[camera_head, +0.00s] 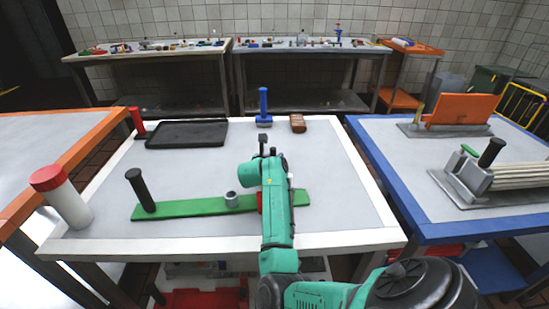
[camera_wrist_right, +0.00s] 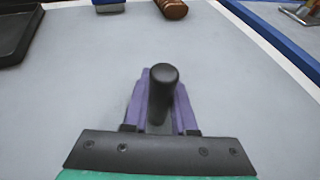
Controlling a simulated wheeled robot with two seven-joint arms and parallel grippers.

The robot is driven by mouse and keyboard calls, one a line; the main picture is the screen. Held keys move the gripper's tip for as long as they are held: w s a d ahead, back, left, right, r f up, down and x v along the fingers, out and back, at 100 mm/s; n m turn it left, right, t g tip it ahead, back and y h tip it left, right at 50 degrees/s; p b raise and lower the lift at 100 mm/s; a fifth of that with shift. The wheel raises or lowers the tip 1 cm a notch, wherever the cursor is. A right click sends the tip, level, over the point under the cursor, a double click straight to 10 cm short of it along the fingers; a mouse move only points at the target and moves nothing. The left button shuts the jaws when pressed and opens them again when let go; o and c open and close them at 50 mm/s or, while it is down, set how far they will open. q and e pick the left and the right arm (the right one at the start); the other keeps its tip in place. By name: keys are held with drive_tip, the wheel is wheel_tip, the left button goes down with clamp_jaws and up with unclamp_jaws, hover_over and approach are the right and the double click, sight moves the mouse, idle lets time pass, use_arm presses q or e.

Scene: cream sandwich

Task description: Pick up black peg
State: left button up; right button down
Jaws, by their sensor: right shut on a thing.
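A black peg (camera_wrist_right: 163,92) with a rounded top stands between the purple fingers of my right gripper (camera_wrist_right: 160,105) in the right wrist view. The gripper is shut on it, above the grey tabletop. In the head view my green arm covers most of the gripper; a small dark part (camera_head: 263,143) shows past its end, and I cannot tell if that is the peg. Another black peg (camera_head: 140,188) stands tilted at the left end of a green board (camera_head: 180,209). A silver cylinder (camera_head: 231,199) stands on the same board. My left gripper is not in view.
A black tray (camera_head: 187,134), a blue upright handle (camera_head: 263,105) and a brown block (camera_head: 298,124) are at the table's back. A red-capped white bottle (camera_head: 62,196) stands front left. A blue-edged table (camera_head: 400,165) adjoins right. The table's right side is clear.

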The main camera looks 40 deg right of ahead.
wheel_tip(320, 180, up, 19)
drive_tip(key=shift+r+b, duration=0.2)
drive_tip(key=shift+b, duration=0.1)
drive_tip(key=shift+w+f, duration=0.1)
